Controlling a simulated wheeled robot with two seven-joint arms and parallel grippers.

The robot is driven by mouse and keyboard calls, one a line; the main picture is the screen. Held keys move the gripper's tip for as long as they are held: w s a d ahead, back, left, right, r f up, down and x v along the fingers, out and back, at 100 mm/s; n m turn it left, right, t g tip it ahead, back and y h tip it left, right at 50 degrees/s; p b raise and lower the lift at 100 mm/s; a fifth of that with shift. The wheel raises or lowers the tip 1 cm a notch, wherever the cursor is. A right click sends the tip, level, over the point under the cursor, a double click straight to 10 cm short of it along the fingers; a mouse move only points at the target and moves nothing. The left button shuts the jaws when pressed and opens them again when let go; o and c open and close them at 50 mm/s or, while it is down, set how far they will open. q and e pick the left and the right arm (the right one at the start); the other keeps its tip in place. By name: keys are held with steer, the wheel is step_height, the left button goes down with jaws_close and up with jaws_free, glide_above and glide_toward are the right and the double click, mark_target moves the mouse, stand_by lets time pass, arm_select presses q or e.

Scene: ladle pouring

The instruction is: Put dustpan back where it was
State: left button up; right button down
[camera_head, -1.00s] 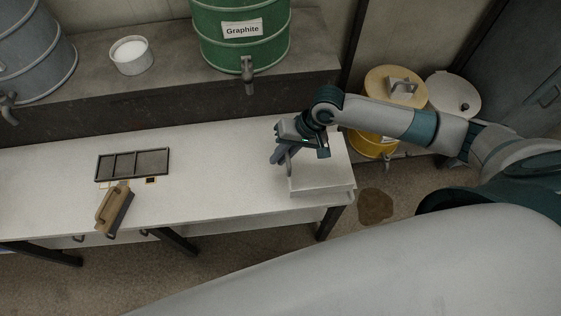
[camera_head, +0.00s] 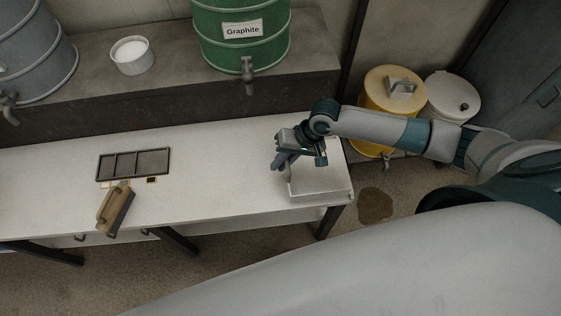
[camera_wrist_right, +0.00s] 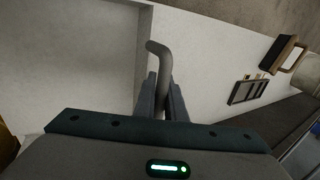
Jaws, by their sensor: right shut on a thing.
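The pale grey dustpan (camera_head: 320,184) is at the right end of the white table (camera_head: 230,190). I cannot tell whether its whole underside touches the tabletop. In the right wrist view its flat pan (camera_wrist_right: 75,50) spreads to the left, and its bent grey handle (camera_wrist_right: 157,50) rises between the fingers. My right gripper (camera_head: 283,158) is shut on this handle; its fingers also show in the right wrist view (camera_wrist_right: 162,98). My left gripper is in neither view.
A brush (camera_head: 115,209) with a wooden handle lies at the table's front edge, beside a dark divided tray (camera_head: 133,165). A green Graphite barrel (camera_head: 241,50) and a white pot (camera_head: 131,55) stand on the back ledge. The middle of the table is clear. A yellow bin (camera_head: 372,100) stands right.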

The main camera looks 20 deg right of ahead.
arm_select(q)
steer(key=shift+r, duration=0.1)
arm_select(e)
steer(key=shift+f, duration=0.3)
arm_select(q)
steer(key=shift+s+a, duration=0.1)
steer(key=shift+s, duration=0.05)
arm_select(e)
steer(key=c, duration=1.8)
jaws_free()
steer(key=shift+r, duration=0.1)
steer(key=shift+r, duration=0.2)
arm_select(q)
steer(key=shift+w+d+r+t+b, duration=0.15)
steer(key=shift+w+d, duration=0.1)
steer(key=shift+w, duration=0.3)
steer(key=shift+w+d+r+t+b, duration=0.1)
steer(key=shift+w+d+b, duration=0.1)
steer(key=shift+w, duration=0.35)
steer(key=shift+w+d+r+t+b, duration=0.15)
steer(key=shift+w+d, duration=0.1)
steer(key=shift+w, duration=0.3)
arm_select(e)
steer(key=shift+v, duration=6.05)
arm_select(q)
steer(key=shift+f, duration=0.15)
arm_select(e)
steer(key=shift+w, duration=0.1)
